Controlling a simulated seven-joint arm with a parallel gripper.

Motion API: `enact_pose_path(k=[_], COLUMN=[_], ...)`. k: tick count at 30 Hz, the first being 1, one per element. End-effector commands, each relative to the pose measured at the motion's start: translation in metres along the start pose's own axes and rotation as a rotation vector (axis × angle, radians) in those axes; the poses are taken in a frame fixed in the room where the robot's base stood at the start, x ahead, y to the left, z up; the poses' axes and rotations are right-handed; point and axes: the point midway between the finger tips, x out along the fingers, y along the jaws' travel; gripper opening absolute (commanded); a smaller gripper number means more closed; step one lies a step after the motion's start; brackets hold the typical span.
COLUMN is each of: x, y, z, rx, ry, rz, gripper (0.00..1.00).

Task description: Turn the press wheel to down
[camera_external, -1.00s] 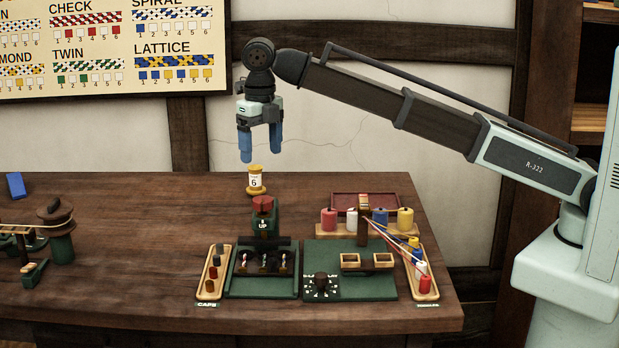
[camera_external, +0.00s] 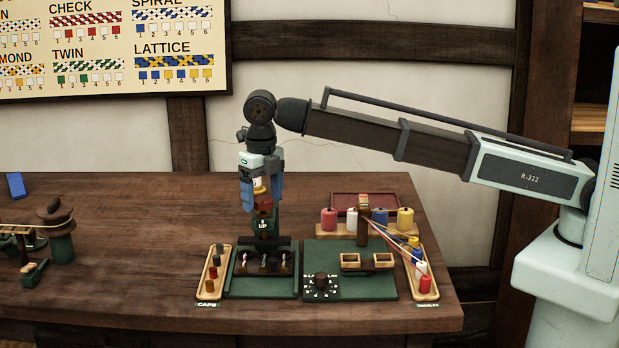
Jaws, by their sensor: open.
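The press (camera_external: 263,222) is a dark green stand labelled UP on its front. Its red wheel (camera_external: 263,202) sits on top, partly hidden by my gripper. My gripper (camera_external: 262,206) points down over the press with its blue fingers apart, one on each side of the wheel. I cannot tell whether either finger touches the wheel.
A caps tray (camera_external: 203,293) stands left of the press base. At right are a green board with a dark knob (camera_external: 321,281), a bobbin tray (camera_external: 432,293) and a rack with colored spools (camera_external: 329,219). A rope device (camera_external: 61,245) stands far left. The table between is bare.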

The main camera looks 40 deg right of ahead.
Motion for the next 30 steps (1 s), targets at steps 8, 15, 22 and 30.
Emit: enact_pose_path(k=[8,15,22,30], x=[-0.0002,-0.0002,-0.0003,-0.0003], y=[0.0,0.0,0.0001,0.0], z=[0.0,0.0,0.0,0.0001], rx=[0.0,0.0,0.0,0.028], ry=[0.0,0.0,0.0,0.0], rz=[0.0,0.0,0.0,0.0], gripper=[0.67,0.44,0.22,0.22])
